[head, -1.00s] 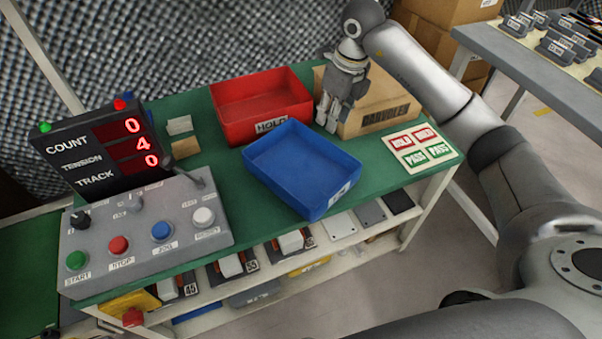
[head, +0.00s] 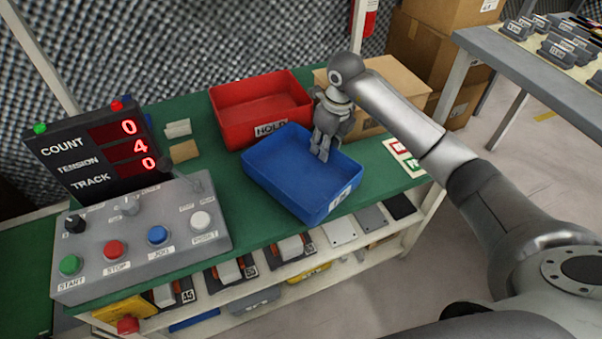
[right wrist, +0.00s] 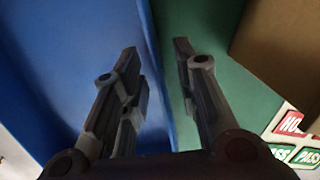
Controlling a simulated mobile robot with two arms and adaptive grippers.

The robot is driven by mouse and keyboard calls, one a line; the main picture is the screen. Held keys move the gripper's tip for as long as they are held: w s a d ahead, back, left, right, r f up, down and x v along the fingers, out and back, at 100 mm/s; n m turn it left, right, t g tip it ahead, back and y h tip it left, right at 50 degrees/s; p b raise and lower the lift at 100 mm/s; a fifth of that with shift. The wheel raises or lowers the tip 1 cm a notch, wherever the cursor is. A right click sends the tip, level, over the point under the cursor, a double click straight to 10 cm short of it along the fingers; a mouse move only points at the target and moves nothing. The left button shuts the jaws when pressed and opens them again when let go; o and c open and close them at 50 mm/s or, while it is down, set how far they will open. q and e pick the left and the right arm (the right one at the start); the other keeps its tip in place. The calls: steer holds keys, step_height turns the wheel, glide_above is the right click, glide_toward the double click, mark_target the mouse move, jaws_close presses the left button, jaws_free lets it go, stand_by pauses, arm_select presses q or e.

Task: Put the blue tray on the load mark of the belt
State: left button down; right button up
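The blue tray (head: 285,168) is empty and stands on the green bench top, its label towards the front right. My right gripper (head: 320,157) points down at the tray's right back side. In the right wrist view, the open fingers (right wrist: 156,46) have the blue tray (right wrist: 60,80) under the left one and the green top under the right one, with the tray's wall edge running between them. I cannot tell whether either finger touches the wall. My left gripper is not in view. I cannot make out a load mark.
A red HOLD tray (head: 262,105) stands just behind the blue tray. A cardboard box (head: 390,90) is behind my gripper. A control panel (head: 140,240) with buttons and a COUNT display (head: 100,150) stands at the left. A HOLD/PASS card (head: 403,155) lies at the right.

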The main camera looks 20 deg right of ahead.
steer(key=shift+c, duration=0.2)
jaws_close()
steer(key=shift+r, duration=0.15)
